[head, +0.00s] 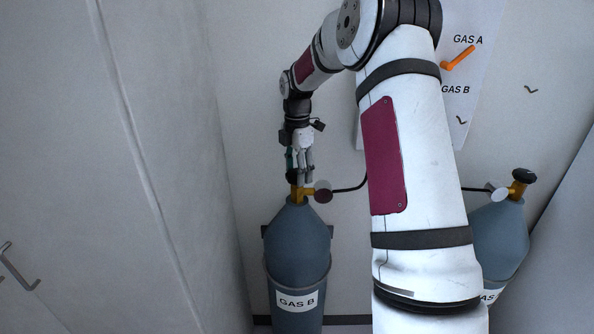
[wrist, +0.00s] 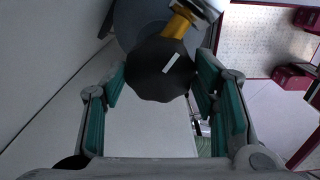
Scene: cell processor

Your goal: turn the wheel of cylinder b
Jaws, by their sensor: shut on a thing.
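Cylinder B (head: 297,250) is a blue-grey gas bottle labelled GAS B, standing upright left of my arm in the head view. A brass valve (head: 297,191) sits on its top. The wheel of cylinder B (wrist: 160,78) is black with a scalloped rim and a white mark, and fills the upper middle of the wrist view. My gripper (head: 301,176) points down over the valve. In the wrist view its green-padded fingers (wrist: 159,68) lie on either side of the wheel, shut on it. In the head view the fingers mostly hide the wheel.
A round gauge (head: 323,191) and black hose lie right of the valve. A second cylinder (head: 500,240) with a black wheel (head: 524,176) stands at right, partly behind my arm. A wall panel (head: 478,75) labelled GAS A and GAS B has an orange lever (head: 458,58).

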